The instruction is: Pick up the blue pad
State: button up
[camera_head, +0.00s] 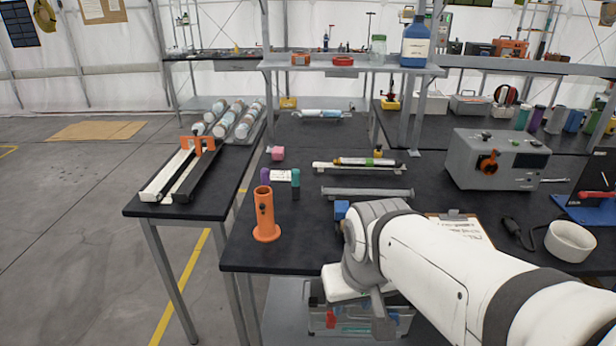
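A small blue block-like thing (341,210) shows on the black table just left of my arm's wrist, partly hidden by it. A flat blue piece (592,212) with a red-handled item on it lies at the right edge of the table. I cannot tell for sure which one is the blue pad. My arm reaches in from the lower right, and its end (362,298) hangs at the table's front edge. No fingertips can be made out, and nothing is seen held.
An orange tube stand (265,215) is at the table's front left corner. A grey rail (366,193) lies behind the wrist, with a clipboard (462,229) to its right. A grey instrument box (497,160) and a white ring (570,240) stand at right.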

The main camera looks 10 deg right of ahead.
aim_at(341, 208)
jog(key=i, duration=1)
jog(key=u, duration=0.05)
